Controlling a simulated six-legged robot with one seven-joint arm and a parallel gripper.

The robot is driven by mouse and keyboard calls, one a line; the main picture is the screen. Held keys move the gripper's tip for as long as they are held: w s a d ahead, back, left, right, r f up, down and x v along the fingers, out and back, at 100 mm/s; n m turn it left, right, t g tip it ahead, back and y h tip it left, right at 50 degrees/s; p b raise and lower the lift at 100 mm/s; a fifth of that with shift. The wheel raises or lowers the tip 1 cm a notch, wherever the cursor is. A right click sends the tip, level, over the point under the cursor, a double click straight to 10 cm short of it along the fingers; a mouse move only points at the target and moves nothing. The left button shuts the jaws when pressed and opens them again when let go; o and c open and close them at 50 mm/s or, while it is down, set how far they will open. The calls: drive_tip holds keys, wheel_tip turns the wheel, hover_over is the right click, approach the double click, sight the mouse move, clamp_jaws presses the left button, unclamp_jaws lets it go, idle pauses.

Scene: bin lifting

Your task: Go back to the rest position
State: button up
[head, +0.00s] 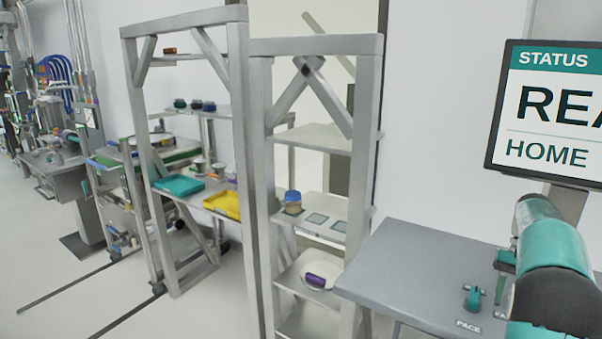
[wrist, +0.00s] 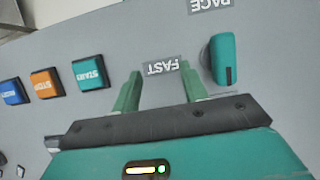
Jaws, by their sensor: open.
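My gripper (wrist: 160,72) is open in the wrist view, with two green fingers apart and nothing between them. It is over the grey console (wrist: 110,45), close to the label reading FAST. A teal knob (wrist: 222,60) stands just right of the fingers, apart from them. In the head view my teal arm comes in at the right, and my gripper (head: 503,272) is over the console top (head: 420,275), right of the knob (head: 473,298) marked PACE. The fingertips' exact height above the panel cannot be told.
A screen (head: 550,115) above the console shows STATUS, "REA" and HOME, cut off at the right. Blue, orange and teal buttons (wrist: 88,73) lie left of the fingers. Grey shelf frames (head: 315,130) with jars and trays stand left of the console. Floor at lower left is mostly clear.

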drive_tip(key=shift+s+a+r, duration=0.15)
drive_tip(key=shift+s+r, duration=0.15)
drive_tip(key=shift+s, duration=0.35)
drive_tip(key=s+a+r+n+t+h, duration=0.1)
drive_tip(key=s+a+r+n+t, duration=0.3)
drive_tip(key=a, duration=0.6)
drive_tip(key=s+a+r+m+h, duration=0.1)
drive_tip(key=s+a+r, duration=0.1)
drive_tip(key=a+r, duration=0.55)
drive_tip(key=s+a+f+n+t, duration=0.1)
drive_tip(key=s+a+f+t, duration=0.1)
drive_tip(key=s+a, duration=0.5)
drive_tip(key=s+a+f+n+t, duration=0.2)
drive_tip(key=s+a+f+t, duration=0.1)
drive_tip(key=s+a, duration=0.5)
drive_tip(key=shift+s+a+f+n+h, duration=0.3)
drive_tip(key=shift+a+f, duration=0.3)
drive_tip(key=shift+f, duration=0.15)
